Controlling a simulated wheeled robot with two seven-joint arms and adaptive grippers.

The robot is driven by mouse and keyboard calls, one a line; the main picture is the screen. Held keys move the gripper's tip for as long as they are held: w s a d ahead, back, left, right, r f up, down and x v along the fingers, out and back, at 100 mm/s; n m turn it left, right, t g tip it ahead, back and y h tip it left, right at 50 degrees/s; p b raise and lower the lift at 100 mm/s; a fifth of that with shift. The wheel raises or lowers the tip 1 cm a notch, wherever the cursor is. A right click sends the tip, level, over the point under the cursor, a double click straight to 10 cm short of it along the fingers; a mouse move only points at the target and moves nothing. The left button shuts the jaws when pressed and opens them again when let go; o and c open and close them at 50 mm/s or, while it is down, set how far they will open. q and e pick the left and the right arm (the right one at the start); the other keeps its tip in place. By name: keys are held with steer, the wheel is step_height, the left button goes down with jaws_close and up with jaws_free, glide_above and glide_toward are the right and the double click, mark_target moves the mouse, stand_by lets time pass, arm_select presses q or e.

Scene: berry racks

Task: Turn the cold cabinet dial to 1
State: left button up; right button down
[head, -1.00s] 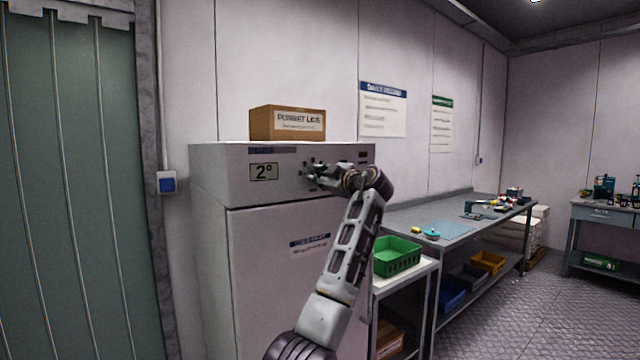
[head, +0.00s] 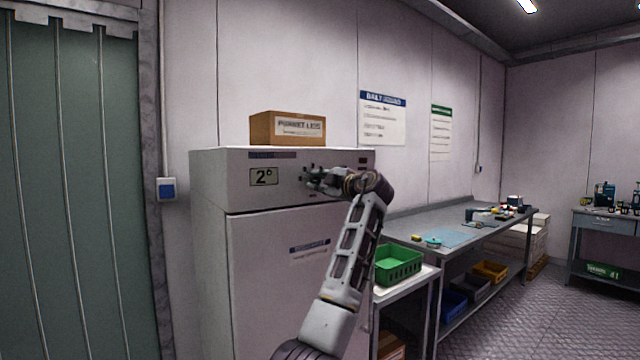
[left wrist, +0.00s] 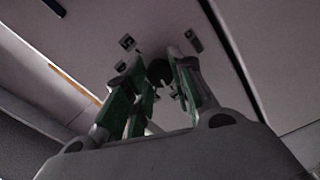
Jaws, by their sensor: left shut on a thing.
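The cold cabinet (head: 275,240) is a pale grey upright unit against the back wall, with a display (head: 263,177) reading 2° on its upper panel. My left gripper (head: 311,179) is at that panel, to the right of the display. In the left wrist view the dark round dial (left wrist: 160,72) sits between the green-padded fingers of my left gripper (left wrist: 160,90), which is shut on it. Small dark marks (left wrist: 126,42) show on the panel around the dial. The fingers hide part of the dial, and I cannot read its setting. My right gripper is not in view.
A cardboard box (head: 287,128) stands on top of the cabinet. A green crate (head: 398,265) sits on a small stand right of the cabinet, beside my arm. A long workbench (head: 455,225) runs along the wall. A strip curtain (head: 70,190) is at the far left.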

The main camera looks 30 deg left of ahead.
arm_select(q)
steer(key=o, duration=1)
steer(key=shift+f, duration=0.15)
steer(key=shift+o, duration=0.2)
steer(key=shift+d, duration=0.1)
steer(key=v, duration=1.2)
